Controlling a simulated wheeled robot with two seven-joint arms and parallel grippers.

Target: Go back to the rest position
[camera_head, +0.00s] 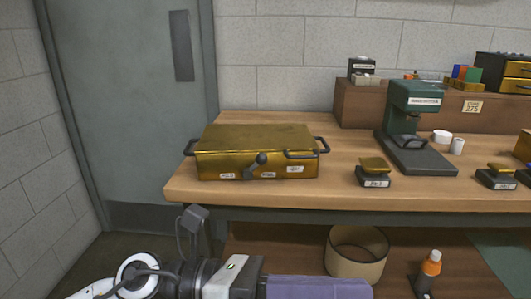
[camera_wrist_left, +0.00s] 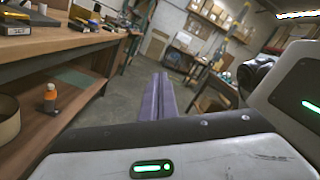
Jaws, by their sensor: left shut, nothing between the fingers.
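My left gripper (camera_head: 362,288) reaches in along the bottom edge of the head view, in front of the bench and low down. Its purple fingers lie together with nothing between them. In the left wrist view the fingers (camera_wrist_left: 160,80) also show closed, pointing along the open floor beside the bench. My right gripper shows in neither view. No lamp part is in my grip.
The wooden bench (camera_head: 330,203) carries a brass box (camera_head: 255,145) with black handles, a green press (camera_head: 414,105) and small brass-topped blocks (camera_head: 374,170). The floor (camera_wrist_left: 125,100) beside the bench looks clear.

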